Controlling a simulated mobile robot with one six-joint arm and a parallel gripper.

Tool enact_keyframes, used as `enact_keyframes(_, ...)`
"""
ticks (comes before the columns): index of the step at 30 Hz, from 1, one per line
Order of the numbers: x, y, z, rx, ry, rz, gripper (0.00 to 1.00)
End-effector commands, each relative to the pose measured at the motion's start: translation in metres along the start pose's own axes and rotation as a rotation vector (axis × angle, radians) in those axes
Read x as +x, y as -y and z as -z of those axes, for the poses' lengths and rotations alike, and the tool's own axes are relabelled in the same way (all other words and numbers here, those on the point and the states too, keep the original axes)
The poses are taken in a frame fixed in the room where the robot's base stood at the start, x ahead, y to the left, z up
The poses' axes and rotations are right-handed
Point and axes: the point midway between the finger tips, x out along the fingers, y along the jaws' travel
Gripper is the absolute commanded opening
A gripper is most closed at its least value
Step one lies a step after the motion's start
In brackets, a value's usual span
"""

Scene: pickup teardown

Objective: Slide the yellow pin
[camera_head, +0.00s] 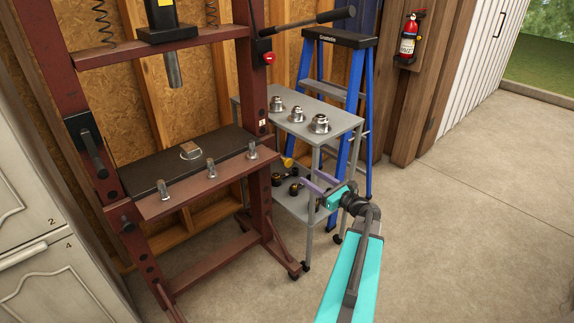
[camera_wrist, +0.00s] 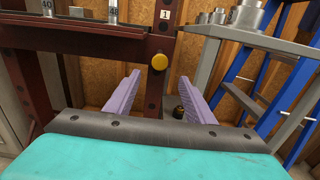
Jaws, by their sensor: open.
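The yellow pin (camera_wrist: 159,61) shows in the wrist view as a round yellow knob on the red press's right upright, below a label reading 1. In the head view the yellow pin (camera_head: 287,161) shows beside that upright, close to my fingers. My gripper (camera_wrist: 160,79) is open and empty, its two purple fingers pointing toward the upright. The knob appears centred between the fingers and just above their tips, with no visible contact. In the head view my gripper (camera_head: 298,174) is by the front of the grey cart. The pin's shaft is hidden.
A grey cart (camera_head: 341,126) with metal parts on top stands right of the press (camera_head: 262,190), close to my gripper. A blue ladder (camera_head: 354,80) is behind it. Metal cylinders (camera_head: 211,167) stand on the press's front beam. The floor (camera_head: 460,210) at right is clear.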

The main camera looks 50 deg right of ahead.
Motion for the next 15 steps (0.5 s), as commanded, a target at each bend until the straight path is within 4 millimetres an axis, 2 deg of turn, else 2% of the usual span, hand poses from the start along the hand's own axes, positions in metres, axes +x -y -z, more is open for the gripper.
enact_keyframes(8, 0.022, 0.001, 0.000, -0.001, -0.001, -0.001, 0.49)
enact_keyframes(15, 0.055, 0.001, 0.000, -0.001, 0.000, -0.003, 0.49)
